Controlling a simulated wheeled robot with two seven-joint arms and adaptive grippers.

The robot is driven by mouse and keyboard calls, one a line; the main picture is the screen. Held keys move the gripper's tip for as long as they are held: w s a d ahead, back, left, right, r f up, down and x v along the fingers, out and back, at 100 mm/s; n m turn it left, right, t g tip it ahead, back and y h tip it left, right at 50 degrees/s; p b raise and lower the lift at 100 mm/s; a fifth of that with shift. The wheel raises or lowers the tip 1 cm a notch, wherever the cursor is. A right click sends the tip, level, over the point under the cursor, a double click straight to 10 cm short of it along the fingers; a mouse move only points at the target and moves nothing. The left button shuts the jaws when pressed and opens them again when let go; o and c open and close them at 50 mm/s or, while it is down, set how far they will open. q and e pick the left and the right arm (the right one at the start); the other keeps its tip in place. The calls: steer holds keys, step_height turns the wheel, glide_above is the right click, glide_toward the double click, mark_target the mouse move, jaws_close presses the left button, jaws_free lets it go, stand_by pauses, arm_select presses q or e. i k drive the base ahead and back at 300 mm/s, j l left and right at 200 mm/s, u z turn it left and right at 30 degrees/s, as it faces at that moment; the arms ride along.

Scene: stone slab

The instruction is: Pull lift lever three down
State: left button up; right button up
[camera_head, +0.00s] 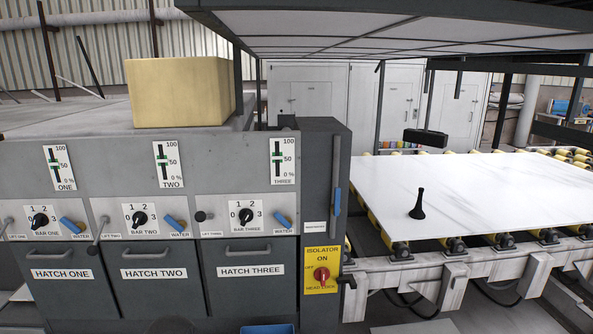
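Lift lever three (203,216) is a short lever with a dark round knob on the grey control panel, above the LIFT THREE label (211,234). It sits left of the BAR THREE dial (246,216) and sticks out roughly level, higher than lift lever two. Lift lever two (97,240) slants downward, with its knob low near the top of hatch two. Lift lever one (8,224) is partly cut off at the left edge. Neither of my grippers is in view, and nothing touches lever three.
Hatch three (250,285) with its bar handle is below the lever. A blue water handle (283,221) is to the right. A red isolator switch (321,276) is on the dark post. A white slab (470,190) lies on rollers at right. A yellowish block (180,92) stands behind the panel.

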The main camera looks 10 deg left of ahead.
mark_target(200, 216)
steer(key=i+j, duration=0.1)
steer(key=j, duration=0.65)
steer(key=i+j, duration=0.1)
steer(key=j, duration=0.7)
steer(key=i+j, duration=0.1)
steer(key=j, duration=0.65)
steer(key=i+z, duration=0.05)
